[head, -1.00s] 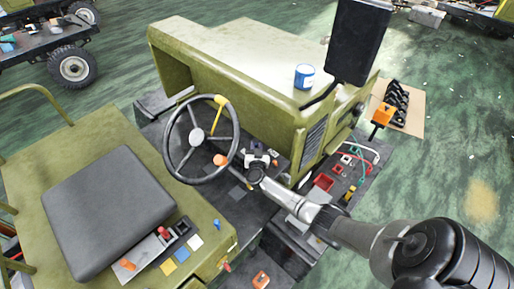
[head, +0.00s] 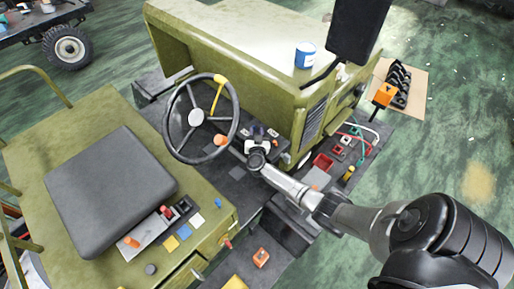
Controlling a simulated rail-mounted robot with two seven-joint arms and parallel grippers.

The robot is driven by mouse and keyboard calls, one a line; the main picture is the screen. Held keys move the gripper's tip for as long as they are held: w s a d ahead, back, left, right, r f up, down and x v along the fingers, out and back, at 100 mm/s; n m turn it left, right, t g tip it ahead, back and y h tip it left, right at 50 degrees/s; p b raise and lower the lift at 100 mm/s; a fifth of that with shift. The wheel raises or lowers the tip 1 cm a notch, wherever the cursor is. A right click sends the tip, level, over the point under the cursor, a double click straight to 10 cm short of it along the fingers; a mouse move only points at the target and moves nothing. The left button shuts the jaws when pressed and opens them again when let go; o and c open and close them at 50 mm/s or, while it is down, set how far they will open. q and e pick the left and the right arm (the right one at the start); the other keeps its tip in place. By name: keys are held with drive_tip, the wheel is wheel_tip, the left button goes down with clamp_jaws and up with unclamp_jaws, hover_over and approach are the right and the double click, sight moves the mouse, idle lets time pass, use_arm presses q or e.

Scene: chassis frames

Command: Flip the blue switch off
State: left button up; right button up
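My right gripper (head: 258,138) is at the end of the arm that comes in from the lower right. It is over the dark floor panel, just right of the steering wheel (head: 200,118). A small dark-blue patch shows between or just beyond its dark fingers; whether this is a switch, and whether the gripper touches it, I cannot tell. The finger opening is too small to read. A small blue lever (head: 218,203) stands on the green deck's edge right of the seat, apart from the gripper. Its on or off position is unclear. My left gripper is out of view.
A black seat (head: 110,188) is at left, beside a panel with an orange knob (head: 131,242) and coloured squares. The green hood (head: 232,45) bears a blue can (head: 305,55). A red box (head: 322,162) and cables are right of the arm. An orange lever (head: 221,140) is near the wheel.

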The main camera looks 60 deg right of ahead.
drive_tip(key=v, duration=1.1)
drive_tip(key=shift+f, duration=0.1)
